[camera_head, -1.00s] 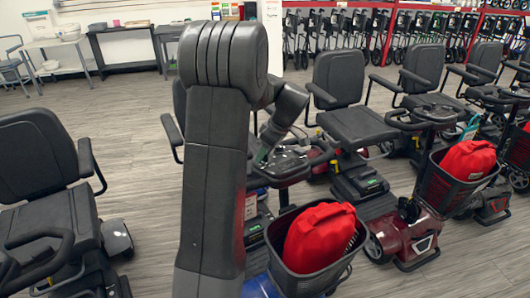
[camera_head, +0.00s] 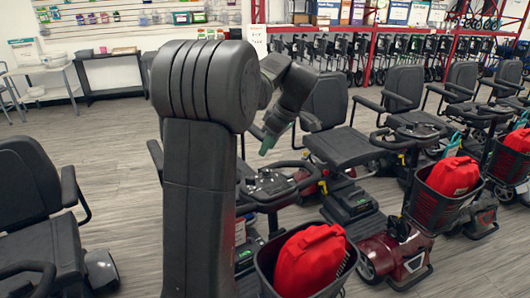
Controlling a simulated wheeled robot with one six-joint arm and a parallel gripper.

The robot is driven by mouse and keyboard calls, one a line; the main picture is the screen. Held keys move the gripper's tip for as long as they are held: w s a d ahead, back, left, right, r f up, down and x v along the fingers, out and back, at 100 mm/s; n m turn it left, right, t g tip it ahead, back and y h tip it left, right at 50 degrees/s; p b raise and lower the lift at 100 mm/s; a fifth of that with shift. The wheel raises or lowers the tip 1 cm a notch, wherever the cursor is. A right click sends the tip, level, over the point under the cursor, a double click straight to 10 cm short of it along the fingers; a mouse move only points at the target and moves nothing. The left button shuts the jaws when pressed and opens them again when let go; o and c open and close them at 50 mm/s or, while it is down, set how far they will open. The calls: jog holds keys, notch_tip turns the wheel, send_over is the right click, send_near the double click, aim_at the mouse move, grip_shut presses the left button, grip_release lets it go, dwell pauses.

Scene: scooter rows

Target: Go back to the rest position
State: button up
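My arm rises in the middle-left of the head view and bends over at the top. Its end, my gripper (camera_head: 270,143), points down and to the left above the handlebar console of the nearest scooter (camera_head: 270,184). The green tip seems to stand clear of the console. The fingers are too small and too edge-on to show whether they are open or shut. My arm hides part of the nearest scooter and its seat.
Scooters with black seats (camera_head: 347,148) stand in a row to the right, some with red bags (camera_head: 310,262) in front baskets (camera_head: 436,207). Another scooter seat (camera_head: 35,195) is at the left. Tables (camera_head: 112,57) and shelves line the back. Grey floor (camera_head: 110,150) is open at left.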

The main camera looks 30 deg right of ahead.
aim_at(250, 178)
dwell(0.3)
jog(key=x, duration=1.4)
jog(key=shift+r, duration=0.15)
jog(key=shift+a+f, duration=0.1)
jog(key=shift+f, duration=0.15)
jog(key=shift+w+r+m+p, duration=0.1)
jog(key=shift+r+m+p, duration=0.2)
jog(key=shift+m, duration=0.2)
jog(key=shift+s+m+t+h+p, duration=0.2)
jog(key=shift+m+t+h+p, duration=0.2)
jog(key=shift+m+h, duration=0.3)
jog(key=m+h+p, duration=0.1)
jog(key=m, duration=0.1)
jog(key=m+h+p, duration=0.1)
jog(key=m+p, duration=0.1)
jog(key=shift+a+m, duration=0.2)
jog(key=shift+m, duration=0.1)
jog(key=shift+a+f+m+h, duration=0.1)
jog(key=shift+m+h, duration=0.6)
jog(key=shift+m, duration=0.6)
jog(key=shift+w+m+h, duration=0.1)
jog(key=shift+m+h, duration=0.3)
jog(key=shift+m, duration=0.3)
